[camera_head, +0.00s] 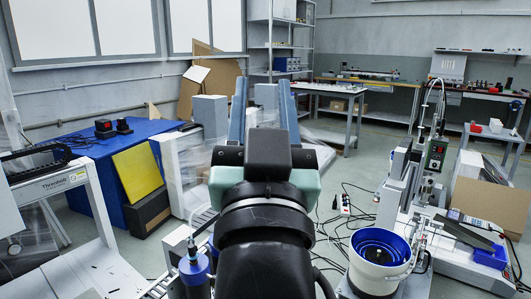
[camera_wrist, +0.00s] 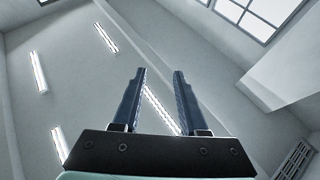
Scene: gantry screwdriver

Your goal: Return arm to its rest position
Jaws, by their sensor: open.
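My arm rises from the bottom middle of the head view, and my gripper (camera_head: 262,84) points up and away. Its two blue fingers stand apart with nothing between them. In the wrist view my gripper (camera_wrist: 158,72) is also open and empty, with the ceiling and its light strips behind it. My wrist hides part of the floor and the things directly behind it.
A screwdriver machine (camera_head: 405,190) with a blue-lined feeder bowl (camera_head: 379,247) stands close on the right. A blue table (camera_head: 85,165) and a white bench frame (camera_head: 62,184) are on the left. Cables (camera_head: 345,205) lie on the floor. A shelf (camera_head: 281,40) stands behind.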

